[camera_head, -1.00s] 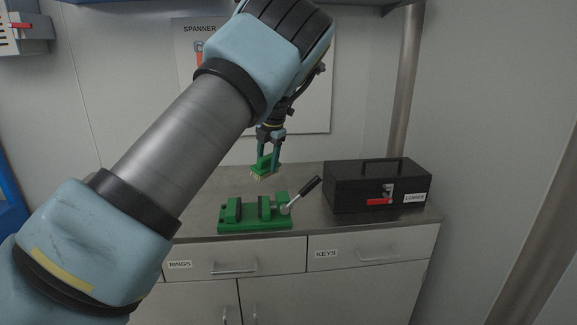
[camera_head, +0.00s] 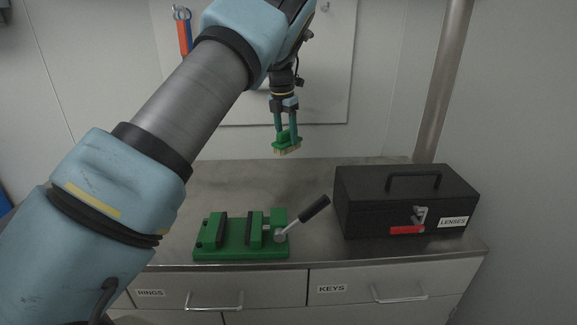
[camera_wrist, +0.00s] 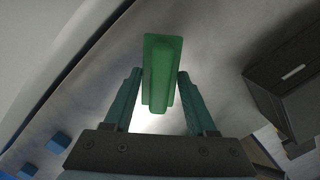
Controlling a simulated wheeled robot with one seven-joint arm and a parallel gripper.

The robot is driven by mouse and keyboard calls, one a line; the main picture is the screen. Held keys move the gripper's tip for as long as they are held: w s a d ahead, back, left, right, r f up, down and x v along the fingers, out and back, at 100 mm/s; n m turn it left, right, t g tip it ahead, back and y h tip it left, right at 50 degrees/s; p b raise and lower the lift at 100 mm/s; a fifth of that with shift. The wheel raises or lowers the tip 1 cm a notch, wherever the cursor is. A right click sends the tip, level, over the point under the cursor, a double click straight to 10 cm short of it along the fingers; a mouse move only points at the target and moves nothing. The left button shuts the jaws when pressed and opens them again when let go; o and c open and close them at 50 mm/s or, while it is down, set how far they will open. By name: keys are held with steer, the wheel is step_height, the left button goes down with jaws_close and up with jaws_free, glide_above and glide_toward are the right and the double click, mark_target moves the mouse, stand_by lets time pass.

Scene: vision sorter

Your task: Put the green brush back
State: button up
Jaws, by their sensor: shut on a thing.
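The green brush (camera_head: 287,138), with pale bristles pointing down, is held between the fingers of my gripper (camera_head: 286,132). It hangs in the air above the back of the steel worktop (camera_head: 345,175), behind the green vise. In the wrist view the brush's green back (camera_wrist: 162,75) sits between the two teal fingers of my gripper (camera_wrist: 157,95). My gripper is shut on the brush and points downward. The bristles do not show in the wrist view.
A green vise (camera_head: 240,236) with a black-handled lever stands at the worktop's front. A black toolbox (camera_head: 405,203) labelled LENSES stands to its right. Drawers labelled RINGS (camera_head: 200,293) and KEYS (camera_head: 365,290) are shut. A tool board (camera_head: 330,70) hangs behind. The worktop behind the vise is clear.

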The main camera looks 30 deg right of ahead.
step_height(320, 180, down, 9)
steer(key=p, duration=0.2)
steer(key=shift+r+p, duration=0.15)
steer(key=shift+p, duration=0.25)
steer(key=o, duration=1.3)
